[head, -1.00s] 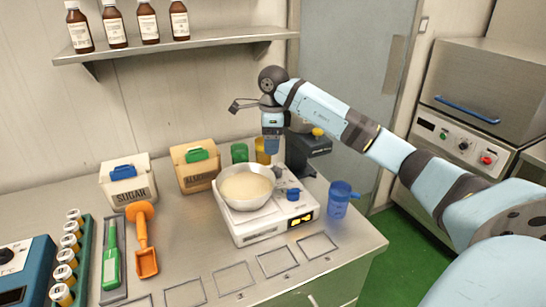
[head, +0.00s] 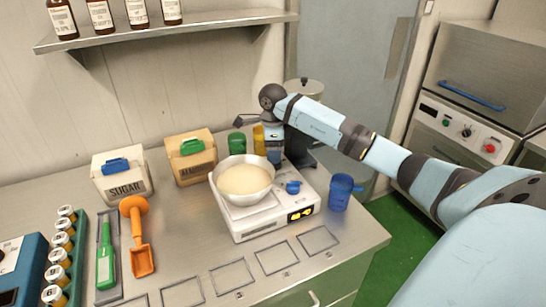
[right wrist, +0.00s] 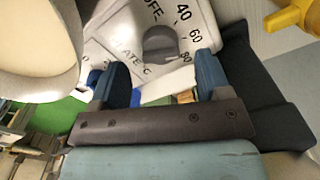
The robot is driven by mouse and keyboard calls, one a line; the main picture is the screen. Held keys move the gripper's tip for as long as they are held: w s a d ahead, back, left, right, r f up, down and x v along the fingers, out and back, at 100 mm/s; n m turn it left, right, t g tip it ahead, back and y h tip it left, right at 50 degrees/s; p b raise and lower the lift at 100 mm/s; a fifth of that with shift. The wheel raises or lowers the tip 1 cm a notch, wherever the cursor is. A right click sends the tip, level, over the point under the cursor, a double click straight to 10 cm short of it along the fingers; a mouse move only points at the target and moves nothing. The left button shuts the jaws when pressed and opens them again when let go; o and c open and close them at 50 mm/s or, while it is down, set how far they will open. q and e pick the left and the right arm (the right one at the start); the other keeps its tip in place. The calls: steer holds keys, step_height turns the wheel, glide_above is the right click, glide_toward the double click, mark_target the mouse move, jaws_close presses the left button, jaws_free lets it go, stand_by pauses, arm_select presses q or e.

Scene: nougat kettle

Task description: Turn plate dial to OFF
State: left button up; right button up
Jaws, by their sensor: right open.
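The white hotplate (head: 268,222) stands on the bench with a metal pan of cream-coloured mix (head: 243,181) on it. In the right wrist view, a grey plate dial (right wrist: 170,44) sits on a white panel marked OFF, 40, 60, 80 and PLATE °C. I cannot tell which mark it points at. A blue knob (head: 293,187) shows right of the pan in the head view; I cannot tell if it is that dial. My right gripper (head: 274,160) points down behind the pan. Its blue fingers (right wrist: 162,82) are apart and empty, with the dial just beyond them. My left gripper is out of view.
A black device (head: 300,155) stands close behind the right gripper. A blue cup (head: 340,192) stands right of the hotplate. Green (head: 237,144) and yellow (head: 259,139) containers stand behind the pan. Sugar (head: 122,176) and almond (head: 191,157) boxes are to the left.

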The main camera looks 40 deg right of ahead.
steer(key=shift+f, duration=1.55)
steer(key=c, duration=0.9)
